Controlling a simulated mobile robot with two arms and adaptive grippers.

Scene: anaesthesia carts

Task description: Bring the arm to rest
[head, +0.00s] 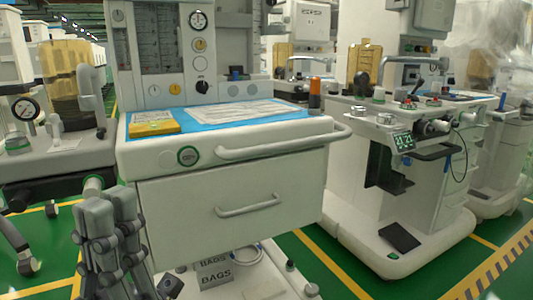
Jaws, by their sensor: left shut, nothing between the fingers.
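My left gripper (109,208) is at the lower left of the head view, in front of the left front corner of the nearest anaesthesia cart (235,200). Its grey fingers point up and are close together, shut with nothing between them. I cannot tell if it touches the cart. My right gripper is not in view.
The cart has a blue-covered top (205,118) with a yellow pack (152,123), a paper sheet (245,110) and an orange-capped bottle (315,95). Its drawer handle (248,206) juts forward. Another cart (440,215) stands right. Green floor (325,265) shows between them.

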